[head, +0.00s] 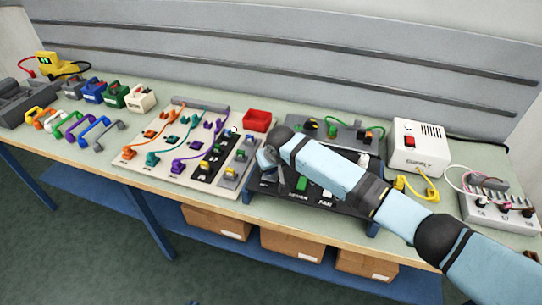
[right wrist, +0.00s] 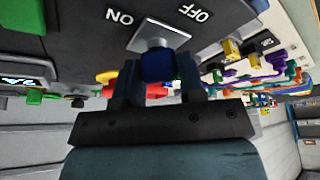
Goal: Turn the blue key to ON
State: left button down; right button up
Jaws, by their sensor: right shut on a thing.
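The blue key (right wrist: 158,66) sits in a silver lock (right wrist: 157,37) on a dark panel in the right wrist view. The ON label (right wrist: 119,17) and the OFF label (right wrist: 196,12) appear upside down beyond it. My right gripper (right wrist: 158,84) is shut on the blue key, with one finger on each side of it. Which label the key points to is unclear. In the head view my right gripper (head: 268,158) is at the left end of the black control panel (head: 348,214), and the key is hidden there. My left gripper is not in view.
A white supply box (head: 418,148) and a grey terminal block (head: 500,210) stand right of the panel. Coloured padlock-like blocks (head: 115,96) stand farther left. My right arm crosses above the panel.

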jog(key=shift+r+m+h+p, duration=0.1)
jog(key=shift+m+h+p, duration=0.2)
jog(key=shift+m+p, duration=0.5)
pick_arm(q)
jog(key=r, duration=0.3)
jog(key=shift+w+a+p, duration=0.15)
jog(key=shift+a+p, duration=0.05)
jog(key=shift+p, duration=0.1)
pick_arm(e)
jog(key=shift+m, duration=0.4)
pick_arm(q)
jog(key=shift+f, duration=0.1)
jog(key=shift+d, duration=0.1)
pick_arm(e)
jog(key=o, duration=0.9)
jog(key=shift+o, duration=0.2)
jog(key=shift+t, duration=0.3)
pick_arm(q)
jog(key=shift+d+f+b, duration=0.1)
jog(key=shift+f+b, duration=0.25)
jog(key=shift+b, duration=0.1)
pick_arm(e)
jog(key=v, duration=1.3)
jog(key=shift+r, duration=0.35)
jog(key=shift+a, duration=0.15)
